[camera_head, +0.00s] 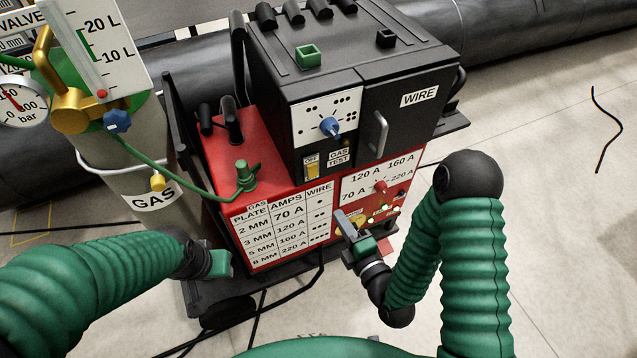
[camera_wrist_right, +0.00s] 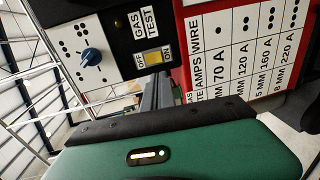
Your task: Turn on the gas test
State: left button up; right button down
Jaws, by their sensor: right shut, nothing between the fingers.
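The gas test switch (camera_head: 312,169) is a yellow rocker on the black front of the welder, beside the GAS TEST label (camera_head: 339,157). In the right wrist view the rocker (camera_wrist_right: 153,57) sits between OFF and ON marks; I cannot tell which side is pressed. My right gripper (camera_head: 347,226) is shut and empty, in front of the red lower panel, below and right of the switch in the head view. In the wrist view its fingers (camera_wrist_right: 158,84) point towards the rocker, with no clear contact. My left gripper (camera_head: 222,264) is low at the left; its fingers are unclear.
A blue knob (camera_head: 329,126) is above the switch. A red knob and lit green lamps are near my right gripper. A gas cylinder (camera_head: 125,165) with a blue valve knob, a gauge and a flow tube stands left. A green hose (camera_head: 172,182) runs to the welder.

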jog(key=b, duration=1)
send_near(314, 176)
jog(key=x, duration=0.7)
jog(key=shift+f, duration=0.1)
